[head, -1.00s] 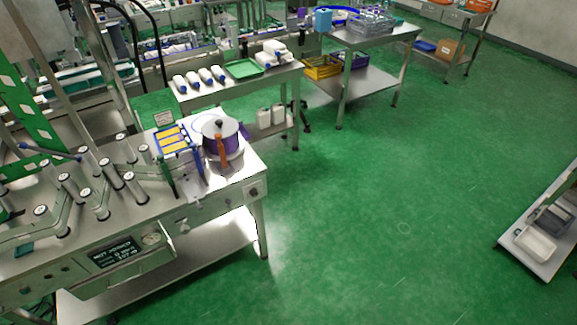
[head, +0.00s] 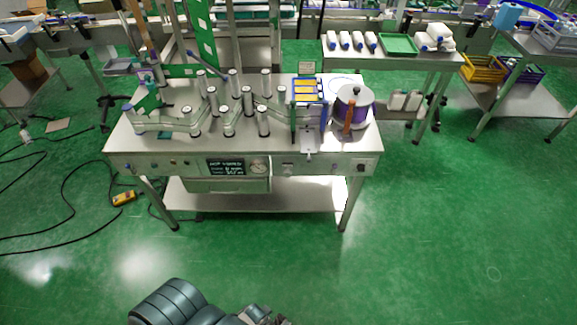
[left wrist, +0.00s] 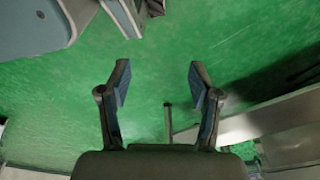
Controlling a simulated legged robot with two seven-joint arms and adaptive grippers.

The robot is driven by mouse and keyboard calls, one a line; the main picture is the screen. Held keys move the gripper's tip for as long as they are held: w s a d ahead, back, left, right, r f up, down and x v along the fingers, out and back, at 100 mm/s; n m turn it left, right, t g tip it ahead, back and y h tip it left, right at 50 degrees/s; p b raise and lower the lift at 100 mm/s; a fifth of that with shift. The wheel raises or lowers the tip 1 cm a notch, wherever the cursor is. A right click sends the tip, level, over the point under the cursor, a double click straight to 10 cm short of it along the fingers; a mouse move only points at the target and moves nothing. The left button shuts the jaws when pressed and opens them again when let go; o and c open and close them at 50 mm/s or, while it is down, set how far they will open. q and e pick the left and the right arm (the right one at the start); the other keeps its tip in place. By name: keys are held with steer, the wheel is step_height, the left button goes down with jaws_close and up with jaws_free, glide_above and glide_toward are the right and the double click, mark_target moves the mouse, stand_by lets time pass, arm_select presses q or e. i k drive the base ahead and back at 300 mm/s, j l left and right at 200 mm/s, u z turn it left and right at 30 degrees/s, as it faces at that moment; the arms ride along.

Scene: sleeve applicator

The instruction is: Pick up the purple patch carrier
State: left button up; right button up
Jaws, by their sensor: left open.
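On the right end of the steel machine table, a round drum with a purple side (head: 343,112), a pale top and an orange-brown upright part stands upright. A small purple item (head: 145,75) shows at the table's far left end. I cannot tell which of these, if either, is the purple patch carrier. My left gripper (left wrist: 160,85) is open and empty in the left wrist view, above green floor. In the head view my left arm shows at the bottom edge, well short of the table; its fingers are unclear. My right gripper is not in view.
The steel machine table (head: 240,150) carries several upright rollers (head: 247,97) and a blue-framed rack with yellow strips (head: 308,90). Behind it, a side table holds white bottles and a green tray (head: 398,44). The floor in front is clear.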

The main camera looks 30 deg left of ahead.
mark_target(297, 89)
steer(key=u, duration=1.6)
steer(key=i+l+u, duration=0.1)
steer(key=l+u, duration=0.2)
steer(key=l, duration=1.3)
steer(key=l+u, duration=0.3)
steer(key=l, duration=1.3)
steer(key=k, duration=0.05)
